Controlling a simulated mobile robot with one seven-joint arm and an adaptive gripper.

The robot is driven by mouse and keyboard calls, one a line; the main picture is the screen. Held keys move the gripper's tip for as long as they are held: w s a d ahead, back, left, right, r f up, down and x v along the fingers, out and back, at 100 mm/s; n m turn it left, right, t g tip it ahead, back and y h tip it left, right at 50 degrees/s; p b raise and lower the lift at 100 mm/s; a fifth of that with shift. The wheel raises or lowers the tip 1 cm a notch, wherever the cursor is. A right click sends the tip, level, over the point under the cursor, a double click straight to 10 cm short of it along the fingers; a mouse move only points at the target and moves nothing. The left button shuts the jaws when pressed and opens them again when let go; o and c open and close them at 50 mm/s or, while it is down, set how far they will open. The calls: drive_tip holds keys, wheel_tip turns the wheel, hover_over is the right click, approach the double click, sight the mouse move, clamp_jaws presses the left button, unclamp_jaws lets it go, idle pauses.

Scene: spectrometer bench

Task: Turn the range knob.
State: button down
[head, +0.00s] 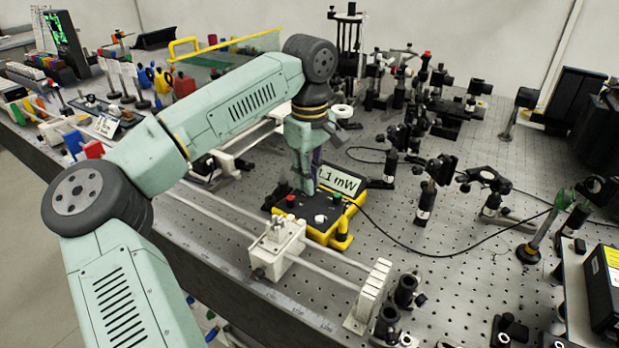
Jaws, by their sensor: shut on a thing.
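A yellow and black power meter (322,232) stands on the perforated bench, with a tilted display (341,181) whose visible part reads "1 mW". My gripper (308,188) points down onto this top face, just left of the display. It is shut on what appears to be the range knob. The fingers hide the knob, so its setting cannot be read.
A white carriage (278,248) on rails lies in front of the meter. A black cable (420,250) runs right from it. Optical mounts (425,200) stand to the right and behind. Colored bottles and small parts crowd the bench's left end.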

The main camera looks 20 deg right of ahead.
drive_tip(key=n, duration=0.4)
drive_tip(key=shift+n+b, duration=0.4)
drive_tip(key=n, duration=0.3)
drive_tip(key=shift+n, duration=0.3)
drive_tip(key=n+b, duration=0.1)
drive_tip(key=n, duration=0.3)
drive_tip(key=shift+n+b, duration=0.4)
drive_tip(key=shift+n, duration=1.8)
drive_tip(key=c, duration=1.5)
unclamp_jaws()
drive_tip(key=shift+c, duration=0.2)
